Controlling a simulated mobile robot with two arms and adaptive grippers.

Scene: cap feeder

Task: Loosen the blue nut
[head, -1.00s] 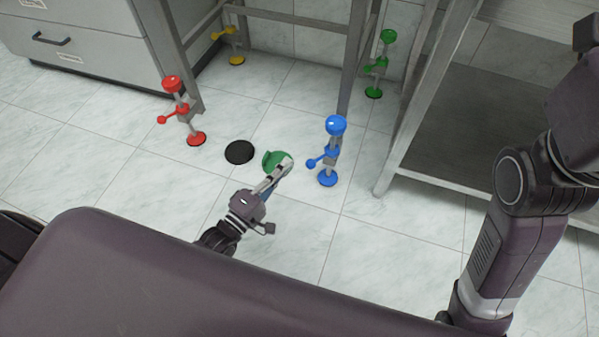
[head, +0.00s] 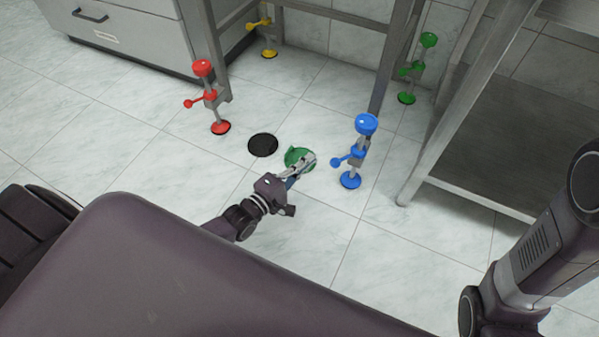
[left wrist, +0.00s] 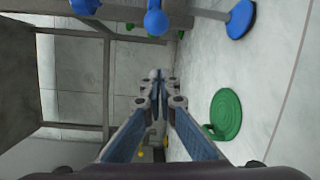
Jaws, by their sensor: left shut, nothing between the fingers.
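The blue nut (head: 357,152), with a side lever ending in a ball, sits midway up a short grey post. The post has a blue ball on top (head: 366,123) and a round blue foot (head: 350,180) on the floor. My left gripper (head: 311,159) is shut and empty, just left of the lever ball and apart from it. In the left wrist view the shut fingertips (left wrist: 158,78) are in the middle, with a blue ball (left wrist: 156,22) above them and the blue foot (left wrist: 240,18) at upper right. My right gripper is out of view.
A green disc (head: 295,154) lies on the floor by my left gripper, partly covered, and a black disc (head: 263,145) lies left of it. Similar red (head: 209,97), yellow (head: 264,24) and green (head: 417,69) posts stand around a metal frame. A metal shelf (head: 480,195) stands right.

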